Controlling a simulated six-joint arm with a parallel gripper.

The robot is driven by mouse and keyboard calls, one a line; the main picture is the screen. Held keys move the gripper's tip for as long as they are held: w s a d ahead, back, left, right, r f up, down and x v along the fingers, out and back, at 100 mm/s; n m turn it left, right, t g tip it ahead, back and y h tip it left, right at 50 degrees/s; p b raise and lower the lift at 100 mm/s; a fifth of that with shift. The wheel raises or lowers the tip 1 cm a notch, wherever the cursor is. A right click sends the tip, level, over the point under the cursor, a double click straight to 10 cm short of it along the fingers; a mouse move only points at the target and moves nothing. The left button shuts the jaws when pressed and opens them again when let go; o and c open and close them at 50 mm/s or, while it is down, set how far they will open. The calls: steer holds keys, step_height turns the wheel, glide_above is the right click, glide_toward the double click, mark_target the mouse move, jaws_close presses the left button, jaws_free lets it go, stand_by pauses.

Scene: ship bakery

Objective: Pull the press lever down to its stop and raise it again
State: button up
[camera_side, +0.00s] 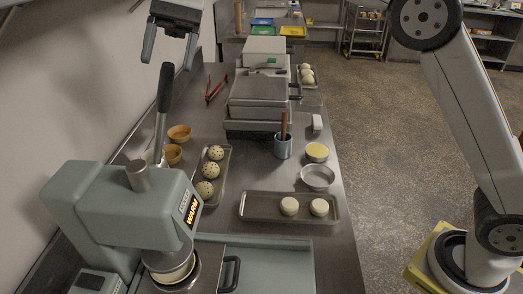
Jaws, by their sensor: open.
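The press (122,205) is a grey-green machine at the lower left with a sign reading WARM. Its lever (161,115) rises from beside the press body, with a thick black grip at the top, and stands nearly upright. My gripper (168,60) hangs at the top left, above the lever's grip. A round pale piece (172,270) sits under the press head.
A tray with seeded buns (213,152) lies beyond the press, beside small wooden bowls (179,132). Red tongs (215,90) lie farther back.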

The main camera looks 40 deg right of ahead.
steer(key=s+d+r, duration=0.5)
steer(key=s+r, duration=0.2)
steer(key=s, duration=0.3)
steer(key=shift+s, duration=0.2)
steer(key=shift+d, duration=0.1)
stand_by(0.4)
steer(key=w+d+f+t+h, duration=0.25)
steer(key=d+f, duration=0.25)
steer(key=f, duration=0.6)
steer(key=w+d+f+t+h, duration=0.1)
steer(key=w+d+f+t, duration=0.3)
steer(key=f, duration=0.7)
steer(key=s+d+f+n+t+h, duration=0.1)
steer(key=s+d+f+n+h, duration=0.1)
steer(key=s+d+f, duration=0.3)
steer(key=s+d+f+n+t+h, duration=0.1)
steer(key=s+d+f+n, duration=0.2)
steer(key=s+d+f, duration=0.3)
step_height(320, 180, down, 5)
steer(key=shift+d+h, duration=0.35)
steer(key=shift+d, duration=0.7)
steer(key=shift+c, duration=0.2)
